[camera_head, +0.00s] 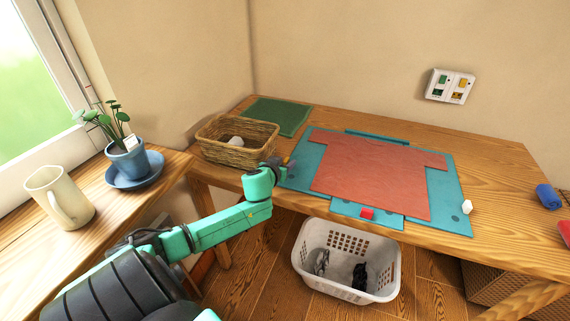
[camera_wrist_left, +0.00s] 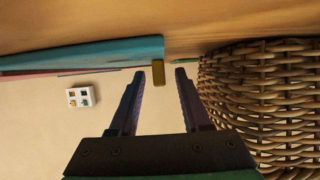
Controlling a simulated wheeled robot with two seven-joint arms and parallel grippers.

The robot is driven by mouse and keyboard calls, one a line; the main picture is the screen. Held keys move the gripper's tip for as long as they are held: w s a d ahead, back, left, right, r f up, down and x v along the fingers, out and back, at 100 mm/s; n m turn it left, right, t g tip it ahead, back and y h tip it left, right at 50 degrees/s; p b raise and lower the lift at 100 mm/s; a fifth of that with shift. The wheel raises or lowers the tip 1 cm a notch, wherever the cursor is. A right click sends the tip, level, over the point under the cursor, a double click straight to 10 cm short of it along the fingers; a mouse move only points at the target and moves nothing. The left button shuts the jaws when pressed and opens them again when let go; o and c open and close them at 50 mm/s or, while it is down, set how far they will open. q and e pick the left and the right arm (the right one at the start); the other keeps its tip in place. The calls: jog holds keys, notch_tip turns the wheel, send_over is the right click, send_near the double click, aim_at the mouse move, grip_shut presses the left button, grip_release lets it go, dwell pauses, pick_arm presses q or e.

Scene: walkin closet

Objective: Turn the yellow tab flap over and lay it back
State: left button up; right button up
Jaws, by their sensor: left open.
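A teal folding board (camera_head: 453,188) lies on the wooden table with a red shirt-shaped cloth (camera_head: 370,175) spread over it. The left flap (camera_head: 300,172) is flat; its edge (camera_wrist_left: 120,48) also shows in the left wrist view. A small dull yellow tab (camera_wrist_left: 158,73) sits at that edge, between my fingertips in the picture, with visible gaps on both sides. My left gripper (camera_head: 287,163) is open and empty at the board's left edge. In the head view the yellow tab is hard to make out beside the gripper. My right gripper is out of view.
A wicker basket (camera_head: 215,152) stands close left of the gripper; its weave (camera_wrist_left: 265,100) fills the wrist view's right side. A red tab (camera_head: 367,213) and white tab (camera_head: 467,207) mark other flaps. A green mat (camera_head: 290,118) lies behind; a white laundry basket (camera_head: 345,285) is below.

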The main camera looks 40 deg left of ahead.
pick_arm(q)
grip_shut()
dwell(1.4)
